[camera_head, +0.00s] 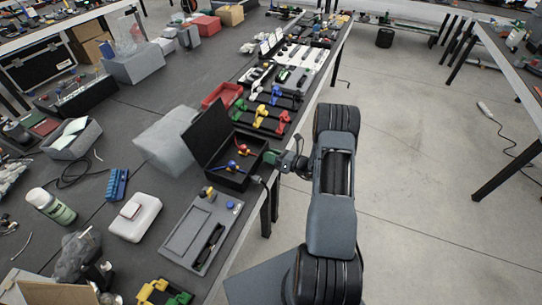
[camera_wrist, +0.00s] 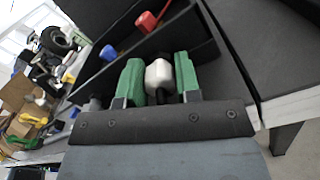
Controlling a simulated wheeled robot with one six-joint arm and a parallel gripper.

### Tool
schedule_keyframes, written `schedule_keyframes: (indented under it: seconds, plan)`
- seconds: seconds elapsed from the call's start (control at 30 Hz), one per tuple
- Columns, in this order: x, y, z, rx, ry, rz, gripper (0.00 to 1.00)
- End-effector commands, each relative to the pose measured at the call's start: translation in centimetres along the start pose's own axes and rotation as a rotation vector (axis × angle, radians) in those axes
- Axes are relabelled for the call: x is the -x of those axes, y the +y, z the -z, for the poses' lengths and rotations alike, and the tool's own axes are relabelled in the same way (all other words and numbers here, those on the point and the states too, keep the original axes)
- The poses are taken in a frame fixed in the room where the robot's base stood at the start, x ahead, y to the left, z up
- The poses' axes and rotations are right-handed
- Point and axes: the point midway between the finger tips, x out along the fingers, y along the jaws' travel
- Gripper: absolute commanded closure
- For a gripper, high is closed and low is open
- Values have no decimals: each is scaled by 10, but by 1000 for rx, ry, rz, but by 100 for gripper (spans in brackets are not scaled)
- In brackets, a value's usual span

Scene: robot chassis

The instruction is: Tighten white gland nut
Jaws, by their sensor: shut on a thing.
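The white gland nut (camera_wrist: 159,76) shows in the wrist view, on the side of the black open box (camera_wrist: 215,47). My gripper (camera_wrist: 159,78) has its two green fingers on either side of the nut and is shut on it. In the head view my gripper (camera_head: 272,158) is at the right side of the black box (camera_head: 232,180), and the nut is too small or hidden to make out there. A dark cable end shows below the nut between the fingers.
Inside the box are a red-handled part (camera_wrist: 146,21) and a blue-handled part (camera_wrist: 108,53). A grey panel (camera_head: 203,232) lies in front of the box, and a rack of coloured valves (camera_head: 262,116) is behind it. The table edge is close under my arm; open floor lies to the right.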

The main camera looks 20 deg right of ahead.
Motion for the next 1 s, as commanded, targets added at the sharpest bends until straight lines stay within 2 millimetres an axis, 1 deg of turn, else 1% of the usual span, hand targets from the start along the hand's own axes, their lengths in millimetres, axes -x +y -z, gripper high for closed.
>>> schedule_keyframes:
  seconds: [0.3, 0.73, 0.77, 1.0]
  plan:
    - [0, -1, -1, -82, -1, 1, 93]
    - [0, -1, -1, -90, -1, 1, 93]
    - [0, -1, -1, -90, -1, 1, 67]
    - [0, 0, 0, -91, -1, 0, 44]
